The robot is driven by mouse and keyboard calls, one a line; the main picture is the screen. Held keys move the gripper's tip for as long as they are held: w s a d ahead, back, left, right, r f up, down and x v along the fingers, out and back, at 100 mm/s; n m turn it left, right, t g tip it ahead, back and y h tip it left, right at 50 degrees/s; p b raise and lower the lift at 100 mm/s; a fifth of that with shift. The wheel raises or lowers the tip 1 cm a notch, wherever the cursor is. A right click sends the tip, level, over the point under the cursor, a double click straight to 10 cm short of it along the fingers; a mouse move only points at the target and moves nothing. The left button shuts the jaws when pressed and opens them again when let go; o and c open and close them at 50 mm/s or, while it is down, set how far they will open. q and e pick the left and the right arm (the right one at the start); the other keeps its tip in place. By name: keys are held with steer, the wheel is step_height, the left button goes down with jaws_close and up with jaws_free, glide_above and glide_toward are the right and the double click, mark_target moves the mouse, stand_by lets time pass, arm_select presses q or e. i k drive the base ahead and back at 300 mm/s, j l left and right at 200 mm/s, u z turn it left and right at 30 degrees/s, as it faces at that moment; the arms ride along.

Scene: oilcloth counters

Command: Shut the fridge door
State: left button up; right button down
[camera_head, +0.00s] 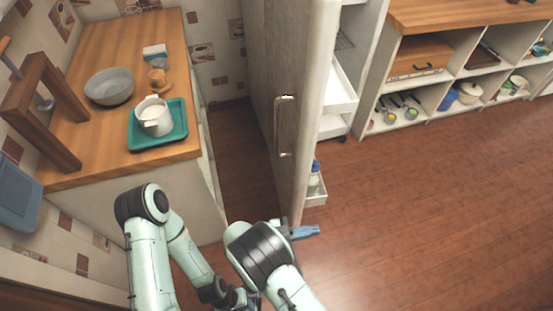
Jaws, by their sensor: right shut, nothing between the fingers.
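The fridge door (262,75) stands open, a tall pale wood-grain panel seen at a steep angle in the head view. Its metal handle (285,125) is on the face turned left. Beyond its near edge, white shelf trays (340,92) show on the right, and a low bin (316,198) holds a small bottle (314,178). My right gripper (305,232) is shut and empty, its blue fingers pointing right by the door's lower near edge; I cannot tell whether it touches. My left gripper (237,297) is at the bottom edge, mostly hidden, its fingers unclear.
A wooden counter (100,150) on the left carries a grey bowl (110,86) and a teal tray (176,140) with a white jug (153,117). A narrow floor gap lies between counter and door. Open shelving (440,80) stands at back right. The floor at right is clear.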

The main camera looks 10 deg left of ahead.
mark_target(305, 84)
steer(key=i+j, duration=0.3)
steer(key=j, duration=0.2)
steer(key=i+j, duration=0.35)
steer(key=j, duration=0.15)
